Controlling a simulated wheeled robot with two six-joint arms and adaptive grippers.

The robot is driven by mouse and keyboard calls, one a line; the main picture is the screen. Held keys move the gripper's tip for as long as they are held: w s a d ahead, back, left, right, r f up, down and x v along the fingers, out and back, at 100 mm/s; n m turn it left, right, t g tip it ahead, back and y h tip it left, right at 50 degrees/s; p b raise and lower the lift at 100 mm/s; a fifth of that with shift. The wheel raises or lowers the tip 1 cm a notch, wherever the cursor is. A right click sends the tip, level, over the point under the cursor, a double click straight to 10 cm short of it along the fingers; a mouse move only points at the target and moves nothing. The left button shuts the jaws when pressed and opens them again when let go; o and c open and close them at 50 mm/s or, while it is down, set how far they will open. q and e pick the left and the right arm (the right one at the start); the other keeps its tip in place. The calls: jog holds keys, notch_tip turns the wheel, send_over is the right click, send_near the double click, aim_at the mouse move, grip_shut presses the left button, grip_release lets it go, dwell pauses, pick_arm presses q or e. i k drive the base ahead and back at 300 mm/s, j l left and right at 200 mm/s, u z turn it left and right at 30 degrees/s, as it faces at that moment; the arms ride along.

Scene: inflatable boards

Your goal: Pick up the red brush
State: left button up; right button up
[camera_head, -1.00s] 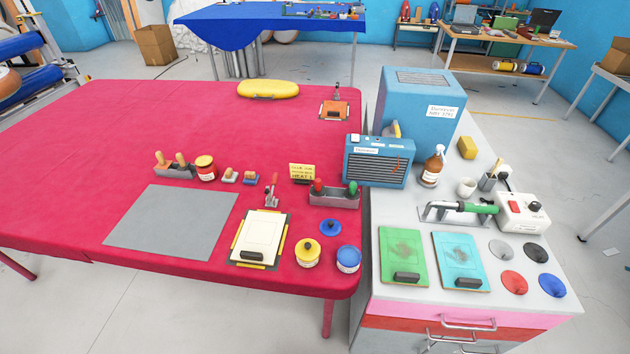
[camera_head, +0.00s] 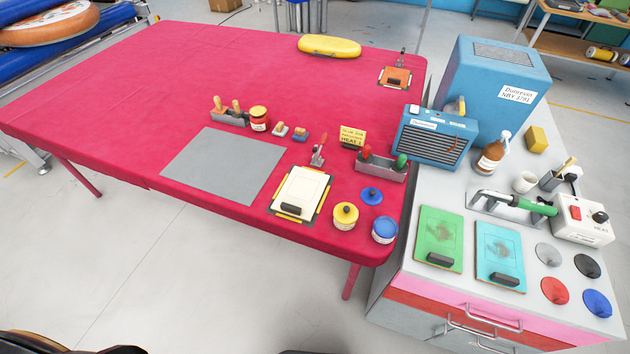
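A tool with a red knob-like handle (camera_head: 366,151), which looks like the red brush, stands in a grey holder (camera_head: 382,172) near the right end of the red table. Its lower part is hidden inside the holder. A green-handled tool (camera_head: 402,160) stands at the holder's right end. A separate red-handled tool (camera_head: 318,152) stands left of the holder, above the white framed board. Neither of my grippers is in view. Dark rounded shapes show at the bottom left edge, perhaps parts of my own body.
On the red table (camera_head: 190,90), a yellow sign (camera_head: 352,136), white board (camera_head: 300,189), yellow tin (camera_head: 344,216) and blue tin (camera_head: 385,230) surround the holder. A blue heater (camera_head: 437,138) stands right of it. Clear floor (camera_head: 200,270) lies before the table.

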aim_at(365, 156)
jog(key=i+j+z, duration=0.1)
jog(key=j, duration=0.25)
jog(key=i+j+z, duration=0.1)
jog(key=j, duration=0.3)
jog(key=i+j+z, duration=0.1)
jog(key=j, duration=0.3)
jog(key=i+j+z, duration=0.1)
jog(key=j, duration=0.25)
jog(key=i, duration=0.05)
